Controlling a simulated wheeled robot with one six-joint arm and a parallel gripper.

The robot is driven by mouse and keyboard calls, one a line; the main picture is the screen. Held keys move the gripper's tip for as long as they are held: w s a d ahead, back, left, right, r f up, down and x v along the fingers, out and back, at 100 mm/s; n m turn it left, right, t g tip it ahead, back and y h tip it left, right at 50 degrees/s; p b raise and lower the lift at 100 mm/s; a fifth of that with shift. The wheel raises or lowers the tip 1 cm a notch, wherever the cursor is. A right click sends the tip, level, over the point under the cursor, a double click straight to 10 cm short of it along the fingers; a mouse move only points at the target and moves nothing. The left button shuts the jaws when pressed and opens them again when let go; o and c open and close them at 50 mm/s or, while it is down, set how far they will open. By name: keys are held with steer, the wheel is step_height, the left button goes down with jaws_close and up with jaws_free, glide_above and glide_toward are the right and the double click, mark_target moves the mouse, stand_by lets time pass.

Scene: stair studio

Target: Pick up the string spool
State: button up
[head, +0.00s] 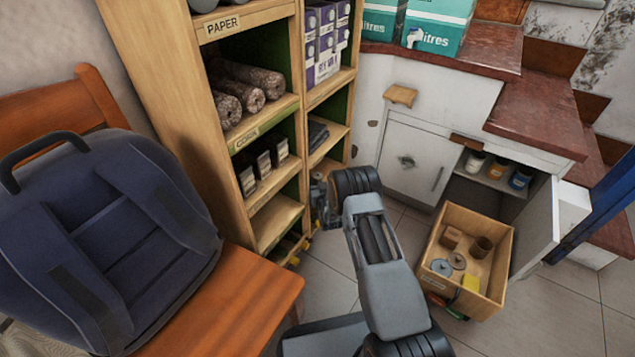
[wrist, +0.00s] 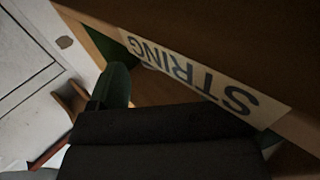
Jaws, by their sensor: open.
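I cannot make out a string spool for sure in either view. A shelf-edge label reading STRING (wrist: 195,75) shows upside down in the wrist view, on a wooden board right by my gripper. My gripper (head: 320,200) is at the front of the wooden shelf unit (head: 205,125) in the head view, beside its lower right bays, partly hidden by my own arm. In the wrist view my gripper (wrist: 188,112) is dark, with its jaws apart, and I see nothing between them. The inside of the bay behind the label is dark and mostly hidden.
A wooden crate (head: 498,285) with round and block-shaped items stands on the floor at right. Behind it is a white cabinet (head: 408,160) with an open door (head: 538,235). A chair (head: 245,300) with a blue backpack (head: 110,230) stands at left. Some tiled floor is clear.

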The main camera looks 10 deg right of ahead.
mark_target(319, 179)
steer(key=shift+w+b, duration=0.55)
steer(key=shift+w, duration=1.25)
steer(key=c, duration=1)
steer(key=shift+r, duration=0.1)
